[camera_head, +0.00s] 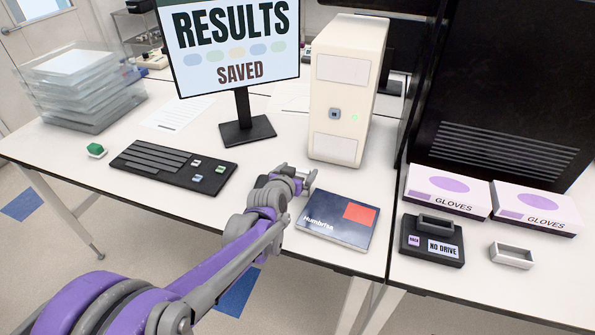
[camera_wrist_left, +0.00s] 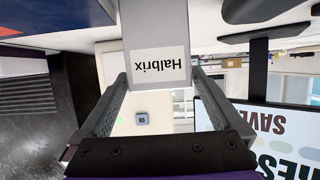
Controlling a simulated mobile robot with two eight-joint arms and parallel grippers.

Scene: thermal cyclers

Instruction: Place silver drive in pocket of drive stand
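The silver drive (camera_wrist_left: 157,25), with a white label reading "Halbrix" upside down in the left wrist view, is between the fingertips of my left gripper (camera_wrist_left: 157,75). The fingers touch it on both sides. In the head view my left gripper (camera_head: 301,179) is above the desk's front, between the keyboard and the book; the drive is hard to make out there. The dark drive stand (camera_head: 431,243) is on the right-hand table, with a raised pocket (camera_head: 437,224) at its back and a "NO DRIVE" label. The pocket looks empty. My right gripper is not in view.
A book (camera_head: 338,222) lies right of my left gripper. A cream computer tower (camera_head: 347,90) stands behind it. A monitor (camera_head: 239,50) and keyboard (camera_head: 172,166) are left. A small open pale box (camera_head: 512,256) sits right of the stand; glove boxes (camera_head: 447,190) are behind.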

